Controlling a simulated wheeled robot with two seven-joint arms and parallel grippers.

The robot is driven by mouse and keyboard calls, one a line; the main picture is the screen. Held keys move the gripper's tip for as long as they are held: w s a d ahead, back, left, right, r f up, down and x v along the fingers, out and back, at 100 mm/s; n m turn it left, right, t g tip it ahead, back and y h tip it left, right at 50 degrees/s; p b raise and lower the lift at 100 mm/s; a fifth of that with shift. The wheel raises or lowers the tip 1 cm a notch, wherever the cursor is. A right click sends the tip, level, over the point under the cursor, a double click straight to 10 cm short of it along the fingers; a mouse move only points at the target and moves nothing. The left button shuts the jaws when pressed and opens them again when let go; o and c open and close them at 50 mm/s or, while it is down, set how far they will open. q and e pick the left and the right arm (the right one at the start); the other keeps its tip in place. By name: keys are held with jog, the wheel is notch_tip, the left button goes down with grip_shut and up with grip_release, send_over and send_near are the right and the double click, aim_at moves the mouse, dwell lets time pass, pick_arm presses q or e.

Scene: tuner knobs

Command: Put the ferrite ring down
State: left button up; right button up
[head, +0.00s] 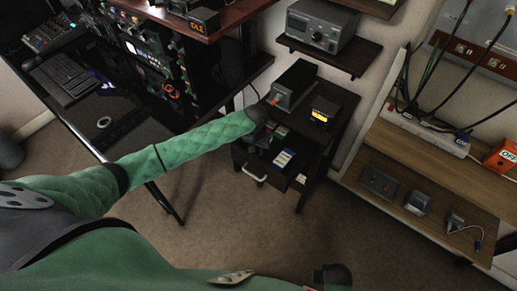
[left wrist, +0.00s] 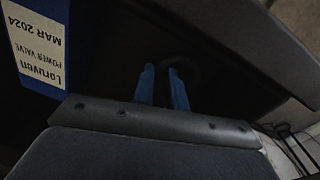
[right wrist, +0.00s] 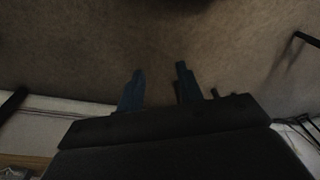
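My left gripper (left wrist: 161,75) is over the open drawer (head: 285,175) of the dark cabinet in the head view. In the left wrist view its two blue fingers stand a small gap apart. A faint dark curved shape shows at the fingertips against the dark drawer. It may be the ferrite ring, but I cannot tell whether it is between the fingers or beyond them. My right gripper (right wrist: 158,75) is open and empty, with bare carpet beyond its fingers. A pale ring-shaped item (head: 104,122) lies on the desk at the left.
A labelled blue box (left wrist: 38,45) is beside the left gripper in the drawer. A grey device (head: 292,84) and a small device with a yellow display (head: 322,113) stand on the cabinet. A wooden shelf unit (head: 400,150) is at the right. The carpet is clear.

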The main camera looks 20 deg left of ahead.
pick_arm(q)
jog(key=o, duration=0.4)
jog(key=shift+o, duration=0.2)
